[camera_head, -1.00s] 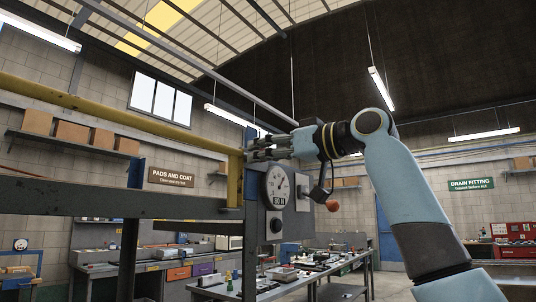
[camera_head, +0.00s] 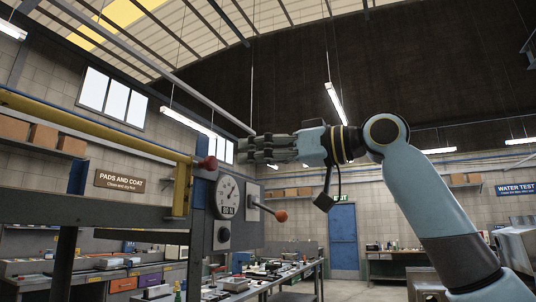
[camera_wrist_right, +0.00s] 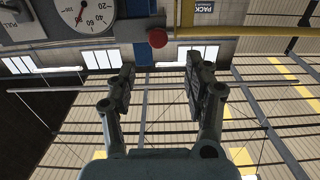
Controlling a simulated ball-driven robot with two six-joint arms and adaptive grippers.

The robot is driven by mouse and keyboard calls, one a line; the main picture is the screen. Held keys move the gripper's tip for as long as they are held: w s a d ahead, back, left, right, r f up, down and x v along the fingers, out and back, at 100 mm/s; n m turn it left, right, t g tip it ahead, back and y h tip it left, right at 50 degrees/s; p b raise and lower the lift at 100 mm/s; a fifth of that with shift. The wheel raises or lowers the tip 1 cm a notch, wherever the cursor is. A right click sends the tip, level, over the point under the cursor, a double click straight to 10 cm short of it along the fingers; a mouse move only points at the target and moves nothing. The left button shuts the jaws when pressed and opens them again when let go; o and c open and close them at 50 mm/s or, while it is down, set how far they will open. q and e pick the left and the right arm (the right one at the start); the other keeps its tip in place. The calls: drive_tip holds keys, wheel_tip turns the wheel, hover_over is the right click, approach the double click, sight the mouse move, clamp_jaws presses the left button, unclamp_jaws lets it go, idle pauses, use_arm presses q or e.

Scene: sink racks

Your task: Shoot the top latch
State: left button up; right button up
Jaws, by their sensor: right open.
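A red knob (camera_head: 207,163), which looks like the top latch, sits at the upper left corner of the grey panel (camera_head: 203,200) with the round dial. It also shows in the right wrist view (camera_wrist_right: 157,38), beyond the fingertips and about midway between them. My right gripper (camera_head: 243,150) is level, above the dial and to the right of the red knob, with its fingers pointing left. In the wrist view its two fingers (camera_wrist_right: 157,72) stand apart with nothing between them. A gap seems to separate fingertips and knob. My left gripper is not in view.
The dial (camera_head: 227,196) and a lever with an orange ball (camera_head: 281,216) are below my right gripper. A yellow beam (camera_head: 100,121) runs left from the panel. Benches with loose items (camera_head: 260,282) stand behind. Space above the gripper is clear.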

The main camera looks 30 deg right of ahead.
drive_tip(key=shift+v, duration=0.95)
drive_tip(key=shift+a+f, duration=0.1)
